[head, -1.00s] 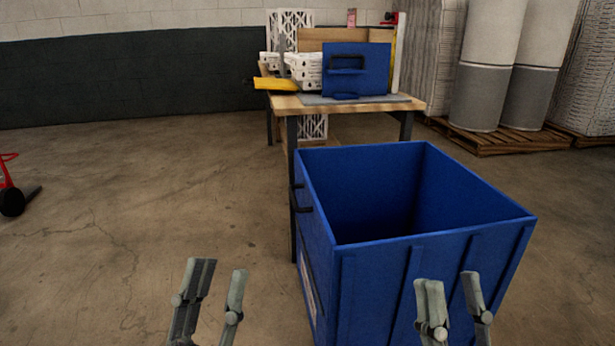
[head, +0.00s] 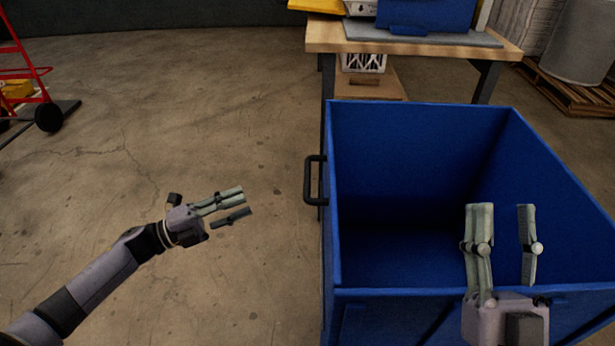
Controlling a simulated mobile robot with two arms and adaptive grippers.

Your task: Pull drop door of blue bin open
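The blue bin (head: 555,305) stands on the floor at the right of the head view, its top open and its inside empty as far as I see. A dark handle (head: 311,181) sticks out from its left side, near the rim; that side's face is mostly hidden from this angle. My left gripper (head: 243,203) is open and empty over the floor, left of the handle and apart from it, fingers pointing right. My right gripper (head: 502,208) is open and empty, in front of or above the bin's near part; I cannot tell its height.
A wooden table (head: 420,46) stands behind the bin, with a blue box (head: 425,14) and a yellow item on it. A red hand truck (head: 25,75) is at the far left. A pallet (head: 570,92) with a grey drum is at the right. The floor left of the bin is clear.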

